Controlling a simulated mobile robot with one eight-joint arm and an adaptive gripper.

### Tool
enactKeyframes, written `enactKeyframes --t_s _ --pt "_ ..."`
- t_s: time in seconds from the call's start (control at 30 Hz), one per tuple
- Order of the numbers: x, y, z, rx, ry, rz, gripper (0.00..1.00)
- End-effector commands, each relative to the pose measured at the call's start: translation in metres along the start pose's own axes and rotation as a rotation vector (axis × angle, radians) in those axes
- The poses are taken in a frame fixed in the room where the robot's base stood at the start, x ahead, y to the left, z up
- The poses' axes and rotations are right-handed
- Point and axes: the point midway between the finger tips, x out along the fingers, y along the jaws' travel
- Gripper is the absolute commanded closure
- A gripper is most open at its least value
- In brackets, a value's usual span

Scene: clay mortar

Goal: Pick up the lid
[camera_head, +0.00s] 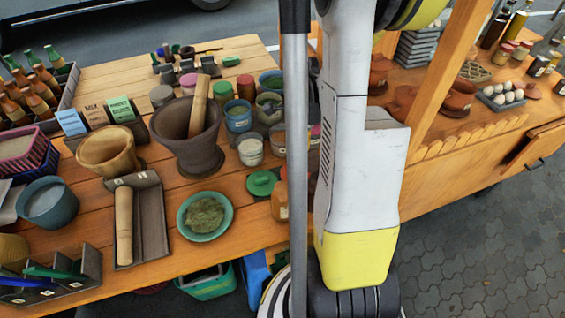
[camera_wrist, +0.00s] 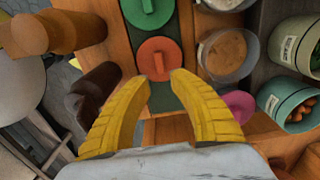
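The wrist view shows a round orange lid (camera_wrist: 157,49) with a bar-shaped knob. A round green lid (camera_wrist: 132,10) with a similar knob is just above it in the picture. Both are on a dark green strip. My gripper (camera_wrist: 160,79) is open, with its two yellow fingers apart and nothing between them. The orange lid appears just past the fingertips; I cannot tell the height gap. A pink lid (camera_wrist: 238,104) is to the right of the fingers. In the head view a green lid (camera_head: 262,183) lies on the wooden table; my gripper is hidden there.
In the wrist view, a bowl of brownish contents (camera_wrist: 228,54) and teal containers (camera_wrist: 288,100) stand right of the fingers. A wooden vessel (camera_wrist: 55,33) is at the left. In the head view, a dark mortar (camera_head: 190,150) and a green plate (camera_head: 221,231) stand on the crowded table.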

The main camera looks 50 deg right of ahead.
Motion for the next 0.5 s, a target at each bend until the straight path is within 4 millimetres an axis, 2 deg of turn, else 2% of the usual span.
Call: enactKeyframes --t_s 0.2,0.5 --pt "0.04 0.0 -0.001 0.007 -0.001 0.002 0.75" --pt "0.063 0.001 0.0 0.004 0.0 0.002 0.75"
